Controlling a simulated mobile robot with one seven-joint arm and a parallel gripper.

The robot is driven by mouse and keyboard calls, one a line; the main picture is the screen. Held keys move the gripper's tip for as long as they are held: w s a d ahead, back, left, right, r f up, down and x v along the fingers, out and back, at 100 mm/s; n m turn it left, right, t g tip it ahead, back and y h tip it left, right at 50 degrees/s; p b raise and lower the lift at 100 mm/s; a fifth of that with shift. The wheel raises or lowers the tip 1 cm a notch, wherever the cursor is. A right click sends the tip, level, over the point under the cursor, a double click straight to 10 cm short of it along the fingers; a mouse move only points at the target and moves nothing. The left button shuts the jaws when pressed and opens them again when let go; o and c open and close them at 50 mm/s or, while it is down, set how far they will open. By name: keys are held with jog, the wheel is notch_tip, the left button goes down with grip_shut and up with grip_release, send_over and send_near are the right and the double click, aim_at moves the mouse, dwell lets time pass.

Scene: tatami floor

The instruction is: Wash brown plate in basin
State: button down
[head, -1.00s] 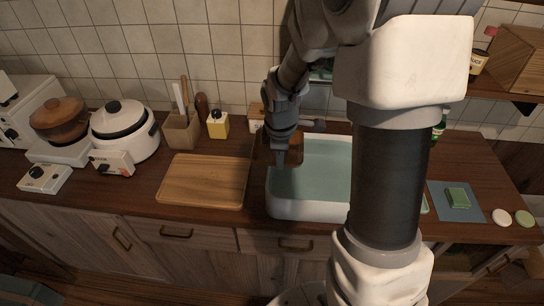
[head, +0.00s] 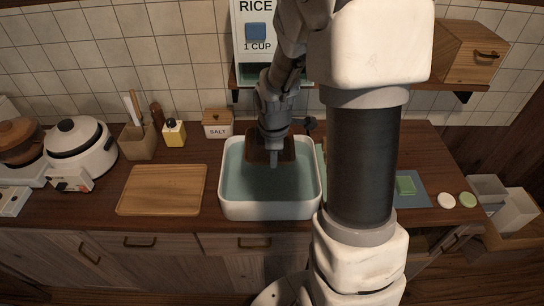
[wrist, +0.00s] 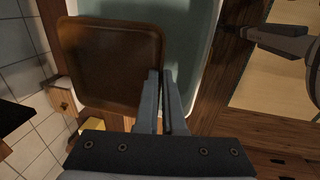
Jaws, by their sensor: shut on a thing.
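The brown plate (head: 257,152) is square with a raised rim, and my gripper (head: 273,165) is shut on its edge. In the wrist view the plate (wrist: 108,62) reaches left from the closed fingertips (wrist: 161,75). The white basin (head: 270,211) holds blue-green water and stands on the wooden counter. Plate and gripper are over the rear middle of the basin. I cannot tell whether the plate touches the water. My wrist hides part of the plate in the head view.
A wooden board (head: 162,190) lies left of the basin. A salt box (head: 217,124), a yellow bottle (head: 174,133) and a utensil holder (head: 138,142) stand behind. A faucet (wrist: 285,42) shows in the wrist view.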

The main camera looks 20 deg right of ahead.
jog(key=shift+f+b, duration=6.15)
jog(key=shift+f, duration=1.65)
jog(key=shift+s+d+p, duration=0.25)
jog(key=shift+d, duration=0.3)
jog(key=shift+s+d+p, duration=0.2)
jog(key=shift+d, duration=0.35)
jog(key=shift+w+a+b, duration=0.2)
jog(key=shift+w+a, duration=0.15)
jog(key=shift+a, duration=0.4)
jog(key=shift+w+a+b, duration=0.25)
jog(key=shift+w+a, duration=0.05)
jog(key=shift+a, duration=0.5)
jog(key=shift+w+a+b, duration=0.2)
jog(key=shift+w+a, duration=0.15)
jog(key=shift+a, duration=0.4)
jog(key=shift+d, duration=0.1)
jog(key=shift+s+d+p, duration=0.3)
jog(key=shift+s+d, duration=0.05)
jog(key=shift+d, duration=0.4)
jog(key=shift+s+d+p, duration=0.3)
jog(key=shift+d, duration=0.45)
jog(key=shift+s+d+p, duration=0.3)
jog(key=shift+s+d, duration=0.05)
jog(key=shift+d, duration=0.4)
jog(key=shift+a, duration=0.15)
